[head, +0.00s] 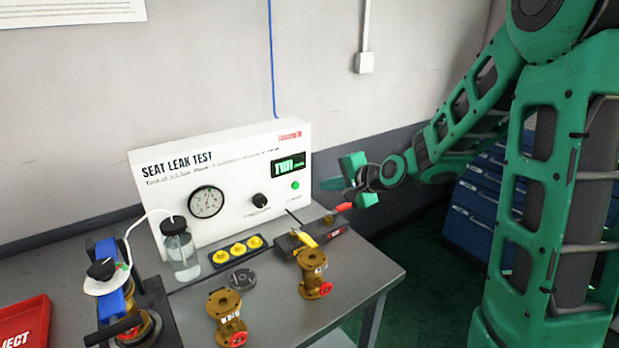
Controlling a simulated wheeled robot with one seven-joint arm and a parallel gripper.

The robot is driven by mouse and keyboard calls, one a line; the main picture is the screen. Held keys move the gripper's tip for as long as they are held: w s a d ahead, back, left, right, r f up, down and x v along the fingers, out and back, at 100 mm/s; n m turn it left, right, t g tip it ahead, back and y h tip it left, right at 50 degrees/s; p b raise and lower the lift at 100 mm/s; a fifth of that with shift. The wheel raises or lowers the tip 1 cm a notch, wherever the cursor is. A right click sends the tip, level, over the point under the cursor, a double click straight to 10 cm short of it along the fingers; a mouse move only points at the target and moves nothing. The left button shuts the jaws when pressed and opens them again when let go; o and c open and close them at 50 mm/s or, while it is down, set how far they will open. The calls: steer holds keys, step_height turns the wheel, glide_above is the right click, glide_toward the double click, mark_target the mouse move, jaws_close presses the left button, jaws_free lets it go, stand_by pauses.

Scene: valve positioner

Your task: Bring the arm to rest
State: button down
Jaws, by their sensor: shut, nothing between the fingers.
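My gripper (347,207) is at the end of my green arm, in the head view right of the middle. It is shut and empty. It hangs in the air beside the right end of the white seat leak test panel (240,197). The panel shows a round gauge (206,202), a black knob (260,200), a lit green display and a green light. The arm is bent, with its forearm reaching down to the left from the upper right.
The grey bench (365,268) carries brass valves (313,274), a yellow-capped block (238,250), a dark block (312,236), a water jar (181,250) and a blue clamped fixture (108,285). A red reject tray (25,322) lies at left. Blue drawers (478,225) stand behind my arm.

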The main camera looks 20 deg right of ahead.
steer(key=s+d+f+n+g+h, duration=0.1)
steer(key=s+d+n+g+h, duration=0.15)
steer(key=s+d, duration=0.45)
steer(key=s+d+f+n+g+h, duration=0.1)
steer(key=s+d+n+g+h, duration=0.15)
steer(key=s, duration=0.85)
steer(key=s+d+n+g, duration=0.1)
steer(key=s+d+g, duration=0.1)
steer(key=s, duration=0.9)
steer(key=s+d+r+n+g, duration=0.1)
steer(key=s+g, duration=0.3)
steer(key=s, duration=0.7)
steer(key=shift+s+d+r+y, duration=0.15)
steer(key=shift+s+d+y, duration=0.1)
steer(key=shift+d+y, duration=0.25)
steer(key=shift+d, duration=0.1)
steer(key=shift+w+f, duration=0.25)
steer(key=shift+w, duration=0.4)
stand_by(0.8)
